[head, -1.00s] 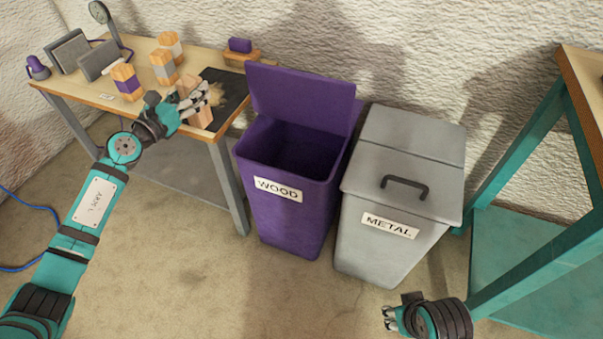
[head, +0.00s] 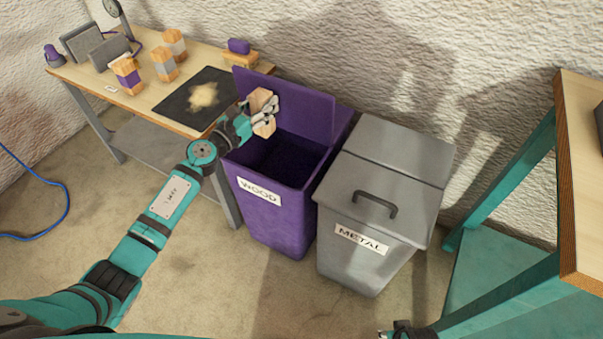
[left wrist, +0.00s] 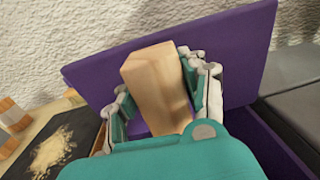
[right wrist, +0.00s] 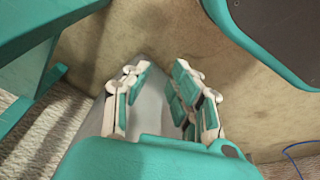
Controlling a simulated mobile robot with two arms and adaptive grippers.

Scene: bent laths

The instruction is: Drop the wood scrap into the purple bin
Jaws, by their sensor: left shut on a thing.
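The wood scrap (head: 262,108) is a pale wooden block, held above the back left of the purple bin's opening. My left gripper (head: 262,113) is shut on it. In the left wrist view the scrap (left wrist: 155,85) sits between the fingers, with the purple lid behind it. The purple bin (head: 270,215), labelled WOOD, stands with its lid (head: 300,105) raised and its dark inside partly showing. My right gripper (right wrist: 160,105) shows in the right wrist view with its fingers apart and nothing between them; it is mostly out of the head view at the bottom edge.
A grey METAL bin (head: 370,250) with a shut, handled lid stands right beside the purple bin. The workbench (head: 160,110) at the left holds a dark mat (head: 180,105) with sawdust and several striped blocks. A teal-legged table (head: 585,190) stands at the right.

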